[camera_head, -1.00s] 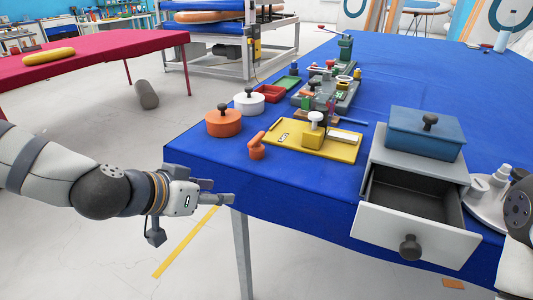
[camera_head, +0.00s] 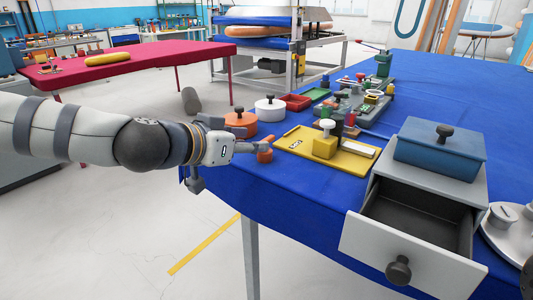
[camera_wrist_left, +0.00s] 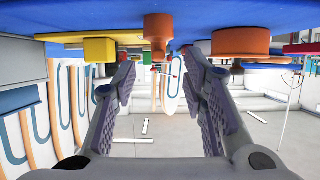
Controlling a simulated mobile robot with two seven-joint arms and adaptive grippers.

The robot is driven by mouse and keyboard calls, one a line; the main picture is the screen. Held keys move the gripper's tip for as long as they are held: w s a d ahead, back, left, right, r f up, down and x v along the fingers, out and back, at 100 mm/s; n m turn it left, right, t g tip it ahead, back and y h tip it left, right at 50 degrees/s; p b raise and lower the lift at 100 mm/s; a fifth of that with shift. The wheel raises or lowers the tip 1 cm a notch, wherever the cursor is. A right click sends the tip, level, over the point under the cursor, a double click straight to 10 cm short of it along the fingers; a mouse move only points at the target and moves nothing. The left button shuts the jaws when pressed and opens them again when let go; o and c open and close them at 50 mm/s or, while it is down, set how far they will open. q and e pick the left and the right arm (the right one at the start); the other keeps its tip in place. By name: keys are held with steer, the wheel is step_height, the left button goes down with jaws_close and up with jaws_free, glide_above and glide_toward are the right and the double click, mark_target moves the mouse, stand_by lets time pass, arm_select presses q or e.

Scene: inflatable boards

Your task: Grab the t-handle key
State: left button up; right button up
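The orange t-handle key (camera_head: 265,155) stands on the blue table beside the near left corner of the yellow board, partly hidden by my left fingers in the head view. My left gripper (camera_head: 262,145) reaches in from the left at the table edge, its fingers close to the key. In the left wrist view, which appears upside down, the key (camera_wrist_left: 158,34) shows top centre, ahead of and between the spread fingers. The left gripper (camera_wrist_left: 161,70) is open and empty there. Whether a finger touches the key cannot be told. My right gripper is not in view.
An orange pot (camera_head: 240,123) and a white pot (camera_head: 270,109) stand behind the left gripper. The yellow board (camera_head: 345,166) with a knobbed block lies right of the key. A grey cabinet with an open drawer (camera_head: 415,225) stands at the near right, a blue lidded box (camera_head: 440,155) on top.

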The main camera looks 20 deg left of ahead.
arm_select(q)
steer(key=x, duration=0.3)
steer(key=shift+d+f, duration=0.1)
steer(key=shift+f, duration=0.25)
steer(key=shift+w+r, duration=0.15)
steer(key=shift+r, duration=0.15)
steer(key=shift+c, duration=0.3)
jaws_close()
